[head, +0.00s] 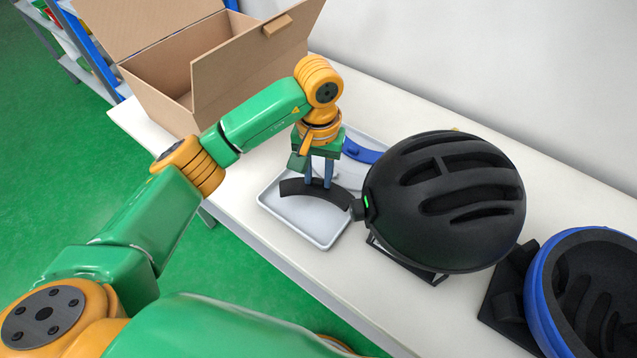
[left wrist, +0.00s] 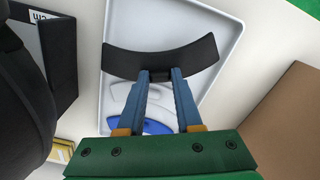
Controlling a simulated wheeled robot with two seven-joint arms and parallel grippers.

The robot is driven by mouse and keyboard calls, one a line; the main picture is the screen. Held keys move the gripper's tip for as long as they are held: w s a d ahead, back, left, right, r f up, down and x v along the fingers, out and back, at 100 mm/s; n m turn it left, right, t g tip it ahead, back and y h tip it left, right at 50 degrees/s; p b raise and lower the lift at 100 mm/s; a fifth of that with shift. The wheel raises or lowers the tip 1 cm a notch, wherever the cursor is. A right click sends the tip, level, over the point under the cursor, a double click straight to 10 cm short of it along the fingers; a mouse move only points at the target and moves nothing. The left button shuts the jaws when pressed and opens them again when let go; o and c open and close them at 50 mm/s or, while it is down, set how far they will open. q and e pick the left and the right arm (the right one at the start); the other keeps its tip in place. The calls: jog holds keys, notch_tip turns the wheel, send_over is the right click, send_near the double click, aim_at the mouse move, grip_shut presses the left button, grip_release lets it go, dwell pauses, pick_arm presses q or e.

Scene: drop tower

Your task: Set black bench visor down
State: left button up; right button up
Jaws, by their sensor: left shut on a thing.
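The black visor (head: 296,188), a curved dark strip, is in the fingers of my left gripper (head: 318,184). In the left wrist view the visor (left wrist: 122,64) spans the tips of my left gripper (left wrist: 162,76), pinched near its middle. It is over the light grey tray (head: 322,242); I cannot tell whether it touches the tray floor. A blue visor (head: 360,152) lies at the tray's far side, and pale visors (left wrist: 120,93) show beside it in the left wrist view. My right gripper is not in view.
A black helmet (head: 450,200) on a stand is close right of the tray, near the visor's right end. A blue-rimmed helmet (head: 541,290) is farther right. An open cardboard box (head: 165,80) stands behind on the white table (head: 240,215).

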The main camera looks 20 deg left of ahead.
aim_at(318, 180)
pick_arm(q)
notch_tip(318, 180, down, 3)
jog(key=shift+s+f, duration=0.1)
jog(key=shift+f, duration=0.35)
jog(key=o, duration=0.9)
